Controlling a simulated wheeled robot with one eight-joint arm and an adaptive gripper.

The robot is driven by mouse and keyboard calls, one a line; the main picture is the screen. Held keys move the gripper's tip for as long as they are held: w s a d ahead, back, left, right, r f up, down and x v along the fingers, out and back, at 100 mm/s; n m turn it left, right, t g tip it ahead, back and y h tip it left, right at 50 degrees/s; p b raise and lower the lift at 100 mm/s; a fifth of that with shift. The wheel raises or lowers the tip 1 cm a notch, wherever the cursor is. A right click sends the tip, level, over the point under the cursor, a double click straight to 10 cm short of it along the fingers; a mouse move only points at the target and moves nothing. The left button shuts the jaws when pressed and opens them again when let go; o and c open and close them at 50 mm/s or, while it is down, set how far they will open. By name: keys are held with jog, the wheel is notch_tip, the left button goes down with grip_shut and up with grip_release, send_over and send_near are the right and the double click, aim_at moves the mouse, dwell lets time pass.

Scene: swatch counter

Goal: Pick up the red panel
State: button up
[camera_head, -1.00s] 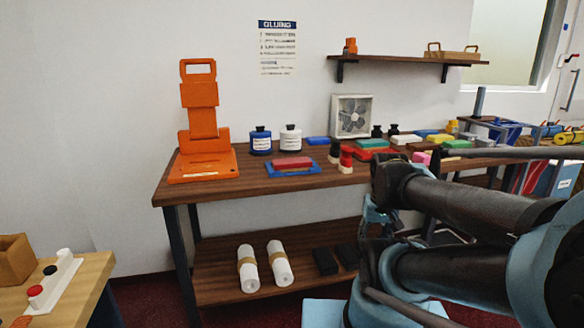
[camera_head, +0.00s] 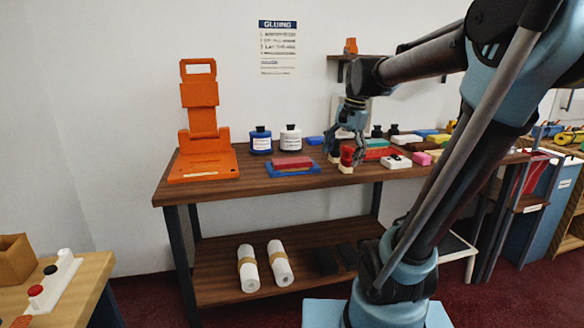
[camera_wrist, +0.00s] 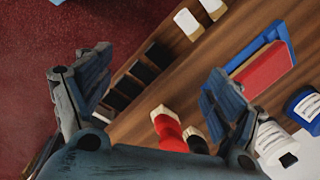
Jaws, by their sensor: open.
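The red panel (camera_head: 292,162) lies flat on a blue tray (camera_head: 312,170) on the wooden counter. In the wrist view the red panel (camera_wrist: 262,70) sits on the blue tray (camera_wrist: 284,42), to the right of the fingers.
A blue bottle (camera_head: 261,140) and a white bottle (camera_head: 291,139) stand behind the panel. An orange stand (camera_head: 203,120) is at the left. Bare wood lies in front of the tray.

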jog(key=w+a+r+m+g+y, duration=0.1)
jog(key=w+a+r+m, duration=0.25)
jog(key=w+a, duration=0.35)
jog(key=w+a+r+m+g, duration=0.1)
jog(key=w+a+r+m, duration=0.3)
jog(key=w, duration=0.5)
send_over(293, 160)
jog(key=d, duration=0.1)
jog(key=shift+n, duration=0.45)
notch_tip(293, 160, down, 11)
jog(key=shift+s+d+r, duration=0.1)
jog(key=shift+s+r, duration=0.05)
jog(key=shift+w+x, duration=0.15)
jog(key=shift+x, duration=1.1)
jog(key=shift+w+x, duration=0.15)
jog(key=shift+x, duration=1.15)
jog(key=shift+c, duration=0.6)
jog(key=c, duration=1.1)
